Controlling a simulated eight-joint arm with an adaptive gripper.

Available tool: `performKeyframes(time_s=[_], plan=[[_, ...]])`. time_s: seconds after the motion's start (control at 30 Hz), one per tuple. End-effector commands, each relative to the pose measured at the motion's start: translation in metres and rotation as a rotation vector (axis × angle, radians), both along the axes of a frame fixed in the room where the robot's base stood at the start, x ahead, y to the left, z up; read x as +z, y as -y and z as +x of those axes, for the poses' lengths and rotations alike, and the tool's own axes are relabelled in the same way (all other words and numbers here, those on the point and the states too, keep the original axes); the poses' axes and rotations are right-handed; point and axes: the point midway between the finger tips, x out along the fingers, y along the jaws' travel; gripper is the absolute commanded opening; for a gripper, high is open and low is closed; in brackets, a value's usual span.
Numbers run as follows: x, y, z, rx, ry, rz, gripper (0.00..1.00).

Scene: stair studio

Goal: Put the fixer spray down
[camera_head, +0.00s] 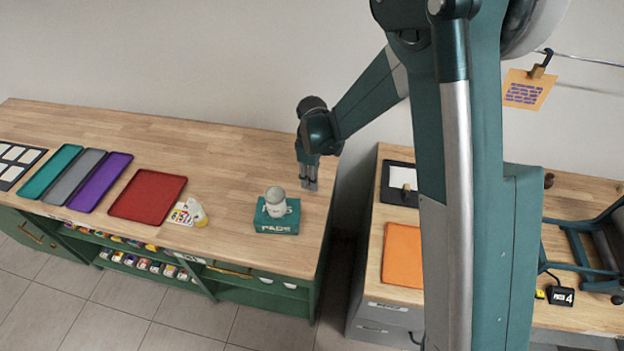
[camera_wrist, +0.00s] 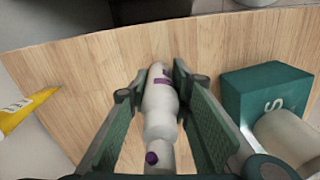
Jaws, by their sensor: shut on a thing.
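The fixer spray (camera_wrist: 160,105) is a white bottle with purple marks on its label and a purple part near its lower end, seen in the wrist view. It lies between the two green finger pads of my gripper (camera_wrist: 172,88), which is shut on it. Wood tabletop shows behind it. In the head view my gripper (camera_head: 309,184) points down over the right end of the long wooden counter (camera_head: 235,165), and the spray is not clear there. I cannot tell whether its base touches the wood.
A teal pads box (camera_head: 277,227) with a pale jar (camera_head: 275,196) on it stands close by; the box also shows in the wrist view (camera_wrist: 262,88). A red tray (camera_head: 148,194) and a white-and-yellow bottle (camera_head: 198,213) are farther left. The counter's right edge is near.

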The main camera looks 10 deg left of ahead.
Motion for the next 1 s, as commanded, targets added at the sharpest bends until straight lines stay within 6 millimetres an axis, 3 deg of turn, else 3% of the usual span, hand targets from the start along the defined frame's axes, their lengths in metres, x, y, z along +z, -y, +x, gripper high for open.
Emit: performKeyframes(time_s=[0.17,0.2,0.3,0.77,1.0], plan=[[-0.003,0.0,0.0,0.0,0.0,0.0,0.08],[-0.004,0.0,0.0,0.0,0.0,0.0,0.23],[-0.003,0.0,0.0,0.0,0.0,0.0,0.37],[-0.001,0.0,0.0,0.0,0.0,0.0,0.37],[0.013,0.0,0.0,0.0,0.0,0.0,0.37]])
